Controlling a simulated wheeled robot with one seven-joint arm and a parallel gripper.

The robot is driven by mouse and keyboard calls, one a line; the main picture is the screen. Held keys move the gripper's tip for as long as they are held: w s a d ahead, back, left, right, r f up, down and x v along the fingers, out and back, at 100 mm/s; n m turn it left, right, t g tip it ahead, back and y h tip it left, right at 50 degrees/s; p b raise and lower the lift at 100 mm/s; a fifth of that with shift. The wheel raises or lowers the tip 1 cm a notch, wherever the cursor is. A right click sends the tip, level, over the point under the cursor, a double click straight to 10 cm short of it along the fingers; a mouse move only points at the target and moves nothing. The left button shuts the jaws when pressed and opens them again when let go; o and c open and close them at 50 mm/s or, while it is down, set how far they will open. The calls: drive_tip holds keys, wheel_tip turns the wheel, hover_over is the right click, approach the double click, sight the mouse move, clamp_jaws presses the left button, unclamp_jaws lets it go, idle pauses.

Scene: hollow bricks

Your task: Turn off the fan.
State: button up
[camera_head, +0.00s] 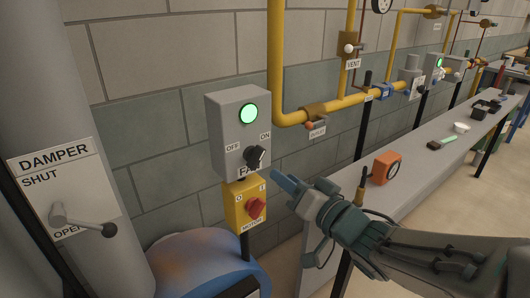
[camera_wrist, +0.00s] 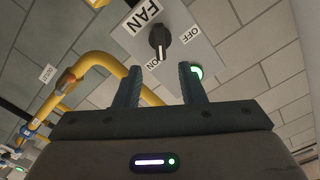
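The fan control is a grey box (camera_head: 226,140) on the wall side, with a lit green lamp (camera_head: 248,113), OFF and ON labels and a black rotary knob (camera_head: 254,156). The FAN label below the knob is partly covered by it. In the wrist view the knob (camera_wrist: 159,40) stands ahead of the fingers, and its white pointer line aims at ON. My gripper (camera_head: 277,177) is just right of and below the knob in the head view. Its two fingers (camera_wrist: 160,68) are apart with nothing between them, and do not appear to touch the knob.
A yellow MOTOR box (camera_head: 240,203) with a red knob (camera_head: 255,208) sits directly below the fan box. A DAMPER plate with a lever (camera_head: 85,222) is at left. Yellow pipes (camera_head: 275,60) run along the wall. An orange gauge (camera_head: 385,167) stands on the grey bench (camera_head: 415,160) at right.

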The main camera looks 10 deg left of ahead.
sight(260, 159)
drive_tip(key=p+x, duration=0.5)
drive_tip(key=p, duration=0.2)
drive_tip(key=shift+w+a+r, duration=0.15)
drive_tip(key=shift+w+a, duration=0.05)
drive_tip(key=shift+a, duration=0.15)
drive_tip(key=shift+p+x, duration=0.35)
drive_tip(key=shift+x, duration=1.1)
clamp_jaws()
